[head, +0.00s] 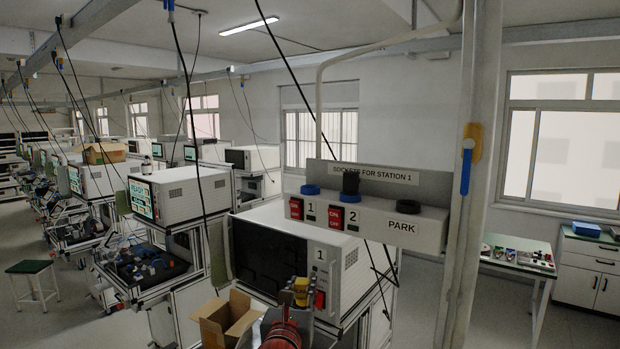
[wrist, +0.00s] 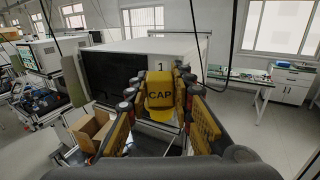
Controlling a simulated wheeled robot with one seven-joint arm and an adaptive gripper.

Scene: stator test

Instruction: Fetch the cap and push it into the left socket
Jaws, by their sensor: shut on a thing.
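My gripper (wrist: 160,98) is shut on the yellow cap (wrist: 160,90), which has CAP written on it and stands between the fingers. In the head view my gripper (head: 300,292) is low in the picture, in front of the station 1 machine and below the socket panel (head: 437,233). The left socket (head: 310,190), marked 1, has a blue ring and looks empty. The socket marked 2 holds a black piece (head: 351,182). The panel is not visible in the wrist view.
The white station 1 machine (head: 330,236) stands behind my gripper. An open cardboard box (head: 226,318) is to the left. A grey post (head: 474,180) rises right of the panel, and dark cables (head: 290,75) hang near it.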

